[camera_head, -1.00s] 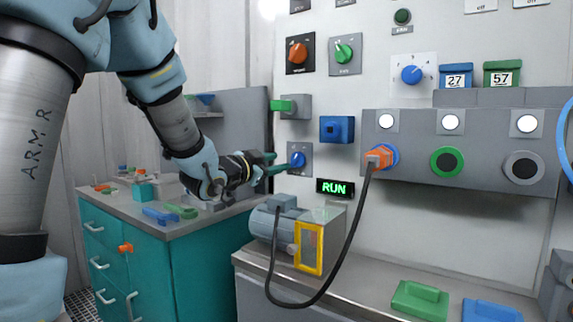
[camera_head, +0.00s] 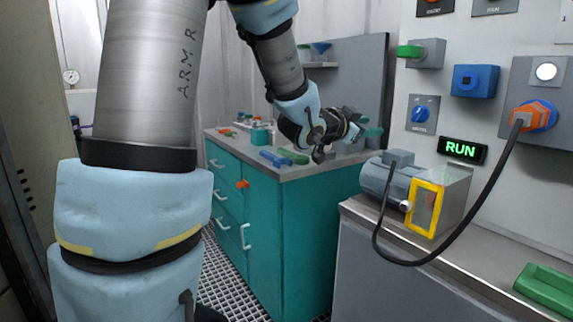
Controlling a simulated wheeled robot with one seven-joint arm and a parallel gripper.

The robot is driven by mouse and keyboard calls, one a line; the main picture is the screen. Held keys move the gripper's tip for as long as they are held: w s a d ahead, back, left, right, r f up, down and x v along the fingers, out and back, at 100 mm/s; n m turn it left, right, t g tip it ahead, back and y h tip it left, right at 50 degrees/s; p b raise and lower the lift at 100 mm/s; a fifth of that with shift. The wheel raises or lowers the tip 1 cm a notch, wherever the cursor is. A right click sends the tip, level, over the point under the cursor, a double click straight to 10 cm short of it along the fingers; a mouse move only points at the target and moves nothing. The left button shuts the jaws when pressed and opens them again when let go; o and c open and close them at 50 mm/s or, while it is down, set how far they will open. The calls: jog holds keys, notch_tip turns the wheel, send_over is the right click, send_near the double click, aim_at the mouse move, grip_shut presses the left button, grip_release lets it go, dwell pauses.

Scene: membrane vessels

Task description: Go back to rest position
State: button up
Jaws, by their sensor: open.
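My gripper (camera_head: 371,132) is at the end of my arm, in the middle of the head view. Its green fingers are apart and no object shows between them. It appears in front of the grey back panel (camera_head: 360,75), above the right part of the teal cabinet's top. The blue knob (camera_head: 420,114) on the wall panel is to the right of the fingers, with a gap between them in the picture. My arm reaches in from the upper left, bent at the elbow.
The teal cabinet (camera_head: 306,235) carries a blue block (camera_head: 275,158), a green block (camera_head: 294,156) and a teal cup (camera_head: 261,135). A motor with a yellow-framed box (camera_head: 425,207) stands on the right bench. A black cable (camera_head: 470,222) hangs from the orange plug (camera_head: 535,115). RUN sign (camera_head: 462,150) is lit.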

jog(key=w+a+f+n+y, duration=0.3)
jog(key=a+f+n+y, duration=0.3)
jog(key=a, duration=0.4)
jog(key=s+a+f+n+g+y, duration=0.2)
jog(key=s+a+f+n+y, duration=0.15)
jog(key=a+f, duration=0.35)
jog(key=s+a+f+n+g+y, duration=0.25)
jog(key=s+a+f, duration=0.25)
jog(key=a, duration=0.4)
jog(key=s+a+f+n+g+y, duration=0.1)
jog(key=s+a+f+n+g, duration=0.3)
jog(key=s, duration=0.5)
notch_tip(320, 180, up, 13)
jog(key=s+a+m+p, duration=0.1)
jog(key=p, duration=1.1)
jog(key=shift+p, duration=0.35)
